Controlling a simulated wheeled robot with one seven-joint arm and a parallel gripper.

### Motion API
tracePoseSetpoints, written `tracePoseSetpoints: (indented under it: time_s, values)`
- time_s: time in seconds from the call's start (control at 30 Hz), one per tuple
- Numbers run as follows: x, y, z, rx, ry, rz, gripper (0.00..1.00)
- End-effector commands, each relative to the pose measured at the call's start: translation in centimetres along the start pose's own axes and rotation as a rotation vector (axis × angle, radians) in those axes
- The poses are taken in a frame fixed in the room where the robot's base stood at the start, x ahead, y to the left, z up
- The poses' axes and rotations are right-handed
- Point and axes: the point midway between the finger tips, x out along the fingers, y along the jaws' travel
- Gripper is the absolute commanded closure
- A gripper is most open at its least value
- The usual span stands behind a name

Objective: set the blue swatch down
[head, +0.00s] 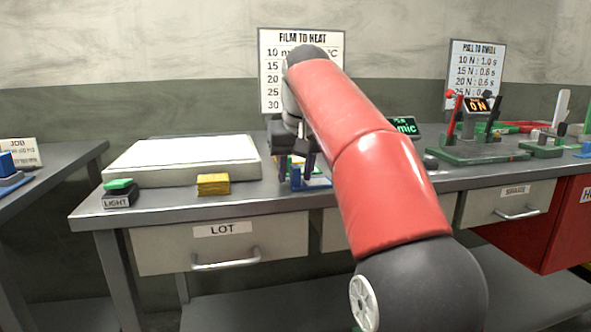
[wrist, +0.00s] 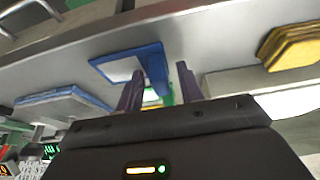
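My gripper (head: 296,172) is low over the middle of the bench in the head view. Its two dark purple fingers stand apart, and they also show spread in the wrist view (wrist: 159,68). A blue piece (head: 316,183) lies on the bench at the fingertips. In the wrist view the blue piece (wrist: 154,66) has a flat part with a pale middle and a raised blue part, just beyond the gap between the fingers. I see nothing clearly gripped. I cannot tell whether this piece is the swatch or a holder for it.
A yellow stack (head: 213,184) and a pale flat light box (head: 185,160) stand left of my gripper. A black block with a green top (head: 119,192) is at the bench's left. A green-based device (head: 470,150) stands right. A blue-edged flat stack (wrist: 62,102) shows in the wrist view.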

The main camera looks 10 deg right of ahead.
Motion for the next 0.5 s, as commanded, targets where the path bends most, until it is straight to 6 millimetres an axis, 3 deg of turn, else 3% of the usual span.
tracePoseSetpoints:
  time_s: [0.27,0.5]
  values:
    - [0.3,0.0,0.1,0.0,0.002,0.0,0.63]
    - [-4.5,0.1,-0.4,0.0,0.003,0.0,0.63]
